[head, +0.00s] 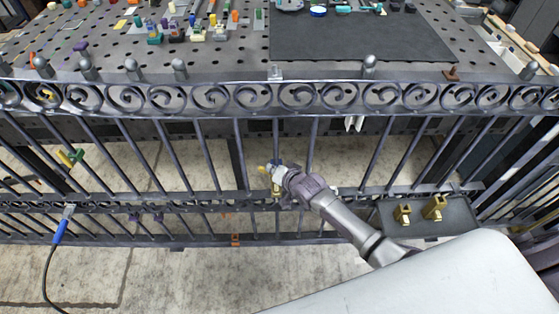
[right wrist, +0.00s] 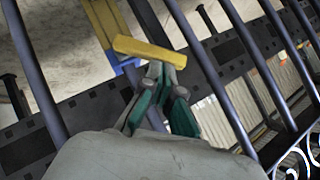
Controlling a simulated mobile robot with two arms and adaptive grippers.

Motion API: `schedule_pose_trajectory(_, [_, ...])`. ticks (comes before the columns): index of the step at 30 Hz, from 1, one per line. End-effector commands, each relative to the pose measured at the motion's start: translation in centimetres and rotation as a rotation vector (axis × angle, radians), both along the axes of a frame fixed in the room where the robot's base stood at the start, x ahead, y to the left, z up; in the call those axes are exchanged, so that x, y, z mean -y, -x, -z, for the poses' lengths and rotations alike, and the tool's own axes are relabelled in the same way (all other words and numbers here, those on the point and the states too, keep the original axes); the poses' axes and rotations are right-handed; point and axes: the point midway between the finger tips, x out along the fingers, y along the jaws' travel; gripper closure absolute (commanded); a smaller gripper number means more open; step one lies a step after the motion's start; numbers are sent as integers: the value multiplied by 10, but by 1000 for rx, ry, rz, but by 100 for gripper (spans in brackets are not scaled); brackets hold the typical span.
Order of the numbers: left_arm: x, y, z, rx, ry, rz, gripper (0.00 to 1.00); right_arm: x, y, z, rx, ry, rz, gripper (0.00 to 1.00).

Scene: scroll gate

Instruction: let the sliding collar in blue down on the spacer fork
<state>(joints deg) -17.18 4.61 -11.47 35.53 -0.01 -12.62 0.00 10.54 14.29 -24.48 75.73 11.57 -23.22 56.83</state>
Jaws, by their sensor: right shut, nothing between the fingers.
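The blue sliding collar (right wrist: 127,64) shows partly in the right wrist view, with a yellow bar (right wrist: 150,52) standing out from it. In the head view this yellow bar (head: 262,168) shows beside a middle baluster. A brass-yellow piece, which looks like the spacer fork (right wrist: 103,20), lies along the baluster right below the collar; I cannot tell whether they touch. It also shows in the head view (head: 276,190). My right gripper (right wrist: 160,70) is shut and empty, its tips close against the yellow bar. It partly hides the collar in the head view (head: 276,172). My left gripper is out of view.
The gate's balusters stand close on both sides, under a scroll rail (head: 215,97). A dark tray (head: 460,220) with two brass pieces (head: 435,207) is at the right. A green and yellow piece (head: 70,157) is on the left bars. A perforated table (head: 110,45) stands behind.

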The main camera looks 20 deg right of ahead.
Motion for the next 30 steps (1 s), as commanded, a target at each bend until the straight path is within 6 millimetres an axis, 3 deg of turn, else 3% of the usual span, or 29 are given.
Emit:
schedule_pose_trajectory(1, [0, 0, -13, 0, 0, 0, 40, -6, -1, -6, -15, 33, 2, 100])
schedule_pose_trajectory(3, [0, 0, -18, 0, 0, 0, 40, -9, -2, -3, -32, 97, 1, 100])
schedule_pose_trajectory(10, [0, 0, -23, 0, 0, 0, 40, -18, -5, 6, -84, 281, 0, 100])
schedule_pose_trajectory(30, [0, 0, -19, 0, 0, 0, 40, -27, -8, 16, -79, 275, 0, 100])
